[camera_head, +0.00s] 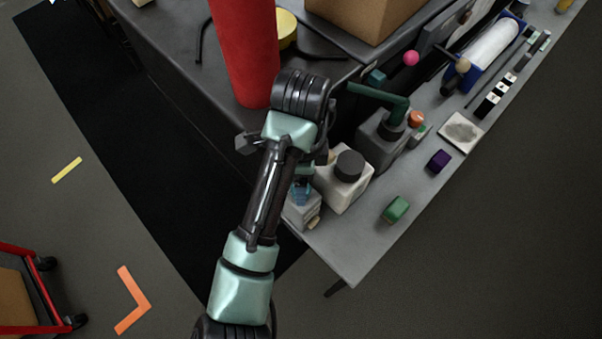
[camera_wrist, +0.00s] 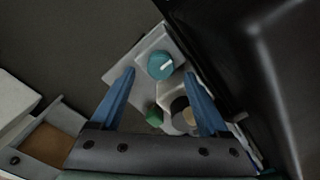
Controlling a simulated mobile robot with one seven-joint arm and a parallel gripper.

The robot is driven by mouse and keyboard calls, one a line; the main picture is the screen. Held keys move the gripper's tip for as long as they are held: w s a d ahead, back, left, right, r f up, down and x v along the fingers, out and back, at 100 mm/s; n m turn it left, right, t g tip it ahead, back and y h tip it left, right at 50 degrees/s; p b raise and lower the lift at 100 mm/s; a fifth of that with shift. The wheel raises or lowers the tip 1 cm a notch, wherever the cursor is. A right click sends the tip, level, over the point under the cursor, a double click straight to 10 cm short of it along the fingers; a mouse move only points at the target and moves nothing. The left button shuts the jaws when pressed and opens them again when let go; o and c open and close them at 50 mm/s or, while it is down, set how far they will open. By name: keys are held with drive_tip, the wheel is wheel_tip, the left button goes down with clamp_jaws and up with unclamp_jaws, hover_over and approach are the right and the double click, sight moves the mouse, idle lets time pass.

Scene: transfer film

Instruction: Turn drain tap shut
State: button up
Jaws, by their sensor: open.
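In the wrist view a round teal knob (camera_wrist: 160,65) with a white pointer mark sits on a pale grey block (camera_wrist: 122,75). It is the part that looks like the drain tap's handle. My gripper (camera_wrist: 160,74) is open, with a blue finger on each side of the knob in the picture. Nothing is seen held, and I cannot tell the gap in depth to the knob. In the head view my gripper's blue part (camera_head: 301,191) shows beside the bench corner, over a grey box (camera_head: 298,213). The knob cannot be told apart there.
A white bottle with a black cap (camera_head: 348,167) stands close right of my gripper. A red cylinder (camera_head: 246,55) stands behind my arm. Open floor lies below the bench.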

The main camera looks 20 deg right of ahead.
drive_tip(key=shift+f+p, duration=0.35)
drive_tip(key=shift+f, duration=1.2)
clamp_jaws()
